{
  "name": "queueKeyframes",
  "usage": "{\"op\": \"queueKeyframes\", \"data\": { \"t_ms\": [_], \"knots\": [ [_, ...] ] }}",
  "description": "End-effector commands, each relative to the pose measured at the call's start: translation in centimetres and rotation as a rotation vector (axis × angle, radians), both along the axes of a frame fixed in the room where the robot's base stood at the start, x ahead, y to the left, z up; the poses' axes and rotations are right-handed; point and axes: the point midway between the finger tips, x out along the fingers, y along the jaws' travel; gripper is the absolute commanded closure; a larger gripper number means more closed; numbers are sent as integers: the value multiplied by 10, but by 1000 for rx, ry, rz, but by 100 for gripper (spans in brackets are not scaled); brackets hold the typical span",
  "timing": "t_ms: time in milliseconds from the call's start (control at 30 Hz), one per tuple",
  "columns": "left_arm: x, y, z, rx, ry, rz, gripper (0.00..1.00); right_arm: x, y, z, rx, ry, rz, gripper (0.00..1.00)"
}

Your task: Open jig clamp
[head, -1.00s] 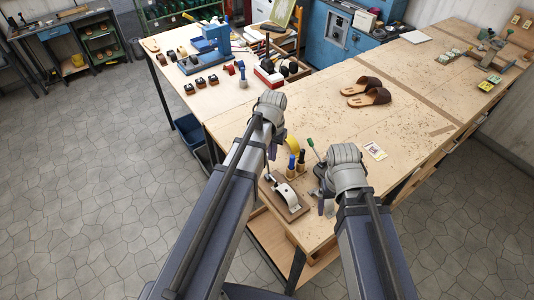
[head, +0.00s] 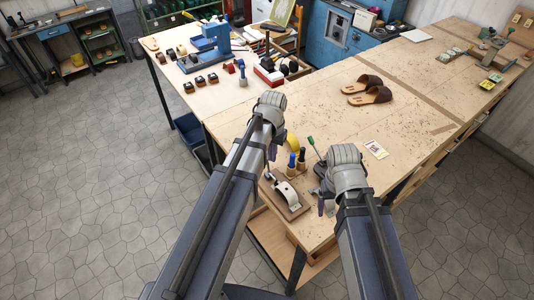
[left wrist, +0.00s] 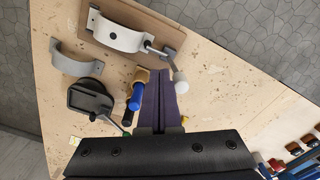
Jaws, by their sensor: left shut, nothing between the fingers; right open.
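The jig (head: 299,209) is a brown wooden board near the table's front edge, with a white curved band (head: 287,192) on it. In the left wrist view, the band (left wrist: 116,35) arches over the board (left wrist: 163,32), and a metal lever with a white ball knob (left wrist: 180,84) sticks out from its end. Whether the clamp is fastened is unclear. My left gripper (head: 271,152) is shut and empty above the table behind the jig; its purple fingers (left wrist: 165,76) appear beside the knob, with no clear contact. My right gripper (head: 326,207) is open, to the right of the jig.
Blue and black handled tools (head: 296,163) stand close behind the jig. A loose grey-white curved piece (left wrist: 76,60) and a black holder (left wrist: 90,98) lie beside it. Brown sandals (head: 370,95) lie farther back; the tabletop between is mostly clear.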

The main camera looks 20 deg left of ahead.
Motion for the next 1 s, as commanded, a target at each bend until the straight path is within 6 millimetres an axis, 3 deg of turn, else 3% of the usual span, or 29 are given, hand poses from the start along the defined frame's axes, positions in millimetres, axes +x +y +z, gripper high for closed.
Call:
{"op": "queueKeyframes", "data": {
  "t_ms": [500, 1000],
  "knots": [
    [0, 0, -32, 0, 0, 0, 100, 0, 0, -32, 0, 0, 0, 21],
    [2, 2, -33, 0, 0, 0, 100, 0, 0, -33, 0, 0, 0, 21]
  ]
}}
